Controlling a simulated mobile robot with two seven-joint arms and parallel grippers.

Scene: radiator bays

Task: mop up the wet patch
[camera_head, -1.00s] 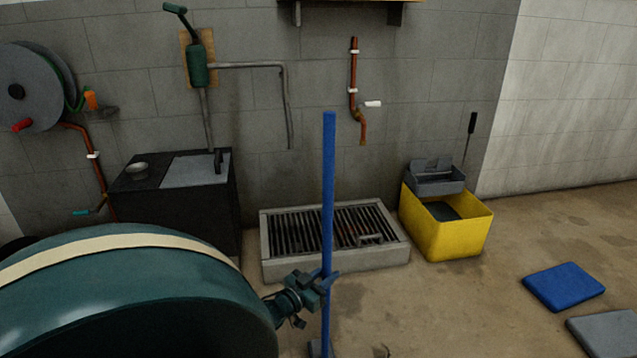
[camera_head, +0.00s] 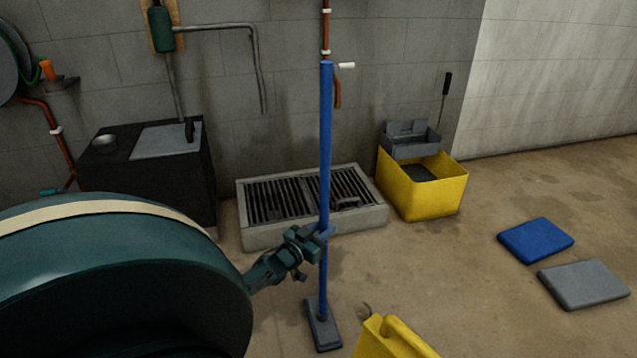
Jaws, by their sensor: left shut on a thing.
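A mop with a blue pole (camera_head: 325,150) stands nearly upright in the middle of the head view. Its flat grey head (camera_head: 322,325) is low on the floor, and I cannot tell whether it touches. My left gripper (camera_head: 318,236) is shut around the lower half of the pole. A yellow mop bucket (camera_head: 425,193) with water inside and a grey wringer (camera_head: 410,140) on top stands by the wall. Several darker stains show on the floor; I cannot tell which is the wet patch. My right gripper is not in view.
A grated drain basin (camera_head: 315,232) stands behind the mop. A black cabinet (camera_head: 205,190) with a pump stands at left. A yellow object (camera_head: 390,340) is at the bottom edge. Blue (camera_head: 536,241) and grey (camera_head: 583,285) pads lie at right. Floor between is clear.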

